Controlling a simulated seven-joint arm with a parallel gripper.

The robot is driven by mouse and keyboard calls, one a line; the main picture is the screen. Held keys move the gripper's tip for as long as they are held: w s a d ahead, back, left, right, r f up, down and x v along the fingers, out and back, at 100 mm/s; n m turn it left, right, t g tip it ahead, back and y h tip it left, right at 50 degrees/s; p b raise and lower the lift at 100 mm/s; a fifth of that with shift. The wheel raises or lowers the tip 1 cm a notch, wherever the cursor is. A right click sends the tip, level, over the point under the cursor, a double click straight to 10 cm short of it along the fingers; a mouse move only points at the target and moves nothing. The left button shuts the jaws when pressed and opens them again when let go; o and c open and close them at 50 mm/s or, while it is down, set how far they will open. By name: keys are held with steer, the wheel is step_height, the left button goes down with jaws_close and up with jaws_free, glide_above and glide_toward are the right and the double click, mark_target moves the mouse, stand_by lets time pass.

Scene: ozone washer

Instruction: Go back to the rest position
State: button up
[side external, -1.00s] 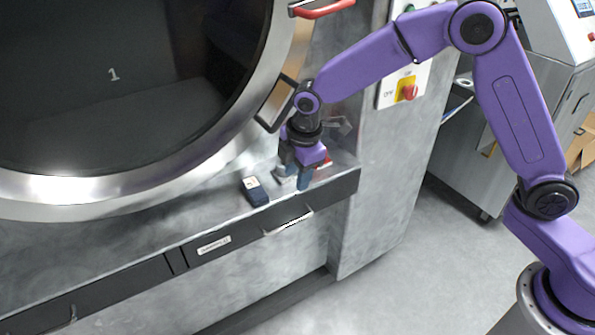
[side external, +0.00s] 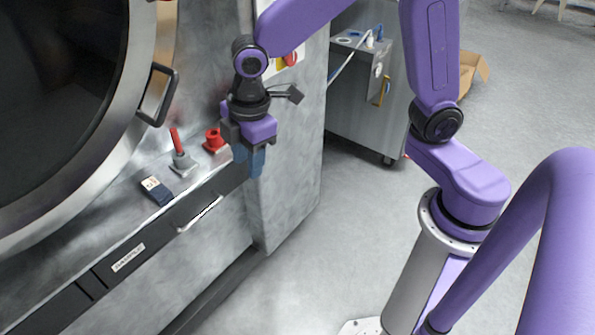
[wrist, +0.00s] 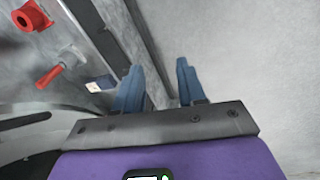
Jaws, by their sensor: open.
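My gripper (side external: 250,160) hangs pointing down, just off the front right end of the washer's ledge. Its two blue fingers are apart and nothing is between them. My purple arm reaches in from the right to the gripper.
On the ledge (side external: 125,225) stand a dark blue device (side external: 157,191), a grey-based piece with a red handle (side external: 182,160) and a red flanged part (side external: 214,140). Open floor (side external: 345,215) lies to the right.

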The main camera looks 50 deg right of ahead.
steer(key=s+d+m, duration=0.1)
steer(key=s+d, duration=0.5)
steer(key=s, duration=0.4)
steer(key=s+d+r+m+g, duration=0.1)
steer(key=s+d+m, duration=0.1)
steer(key=s+d, duration=0.4)
steer(key=s, duration=0.4)
steer(key=shift+s+d+r, duration=0.2)
steer(key=shift+d+r, duration=0.05)
steer(key=shift+d, duration=0.1)
